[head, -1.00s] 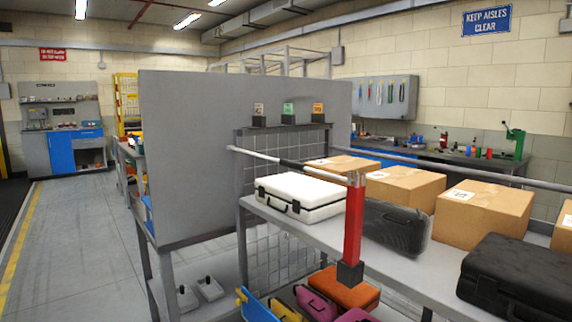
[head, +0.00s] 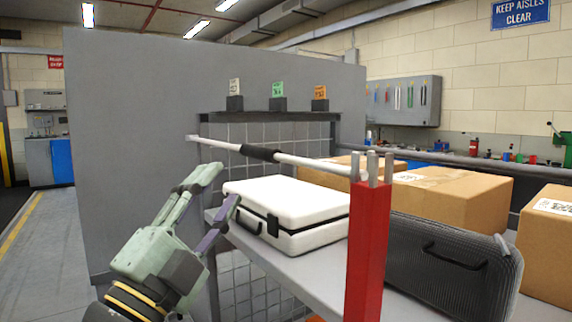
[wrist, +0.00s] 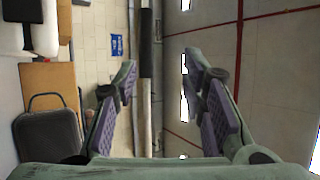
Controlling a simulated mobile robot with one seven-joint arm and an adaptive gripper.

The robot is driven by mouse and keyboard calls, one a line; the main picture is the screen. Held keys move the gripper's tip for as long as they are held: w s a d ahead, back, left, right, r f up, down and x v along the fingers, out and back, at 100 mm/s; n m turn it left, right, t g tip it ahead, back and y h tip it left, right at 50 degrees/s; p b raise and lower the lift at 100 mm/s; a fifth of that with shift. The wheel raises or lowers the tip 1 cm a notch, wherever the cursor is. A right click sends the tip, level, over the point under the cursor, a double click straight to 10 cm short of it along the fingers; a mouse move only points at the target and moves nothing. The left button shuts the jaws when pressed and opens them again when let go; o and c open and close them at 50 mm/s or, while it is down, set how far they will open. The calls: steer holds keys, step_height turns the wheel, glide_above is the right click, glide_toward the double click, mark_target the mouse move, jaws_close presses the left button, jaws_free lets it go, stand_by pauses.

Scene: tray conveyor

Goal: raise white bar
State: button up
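The white bar (head: 225,146) with a black grip sleeve (head: 260,153) lies nearly level, its right end at the forked top of a red post (head: 368,235). My gripper (head: 226,188) is open and empty, below and left of the black sleeve in the head view, apart from the bar there. In the wrist view the bar (wrist: 145,110) runs up the picture in the gap between the open fingers (wrist: 160,72), and its black sleeve (wrist: 146,42) shows near the fingertips. I cannot tell how far beyond the fingertips it is.
A white case (head: 290,205) lies on the conveyor behind the bar, with a dark ribbed case (head: 450,260) and cardboard boxes (head: 450,195) to its right. A grey panel (head: 130,160) stands behind at left. Three small signs (head: 278,95) stand on a shelf.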

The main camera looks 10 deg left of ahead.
mark_target(256, 157)
steer(key=shift+m+g+h, duration=0.3)
steer(key=p+x, duration=0.1)
steer(key=x, duration=0.2)
steer(key=p+x, duration=0.1)
steer(key=x, duration=0.3)
steer(key=f+p+x, duration=0.1)
steer(key=p+x, duration=0.1)
steer(key=x, duration=0.1)
steer(key=shift+w+d+r, duration=0.1)
steer(key=shift+w+d, duration=0.35)
steer(key=shift+d, duration=0.05)
steer(key=shift+w+d+r, duration=0.1)
steer(key=shift+w+r, duration=0.05)
steer(key=shift+w, duration=0.3)
steer(key=shift+c, duration=0.6)
jaws_close()
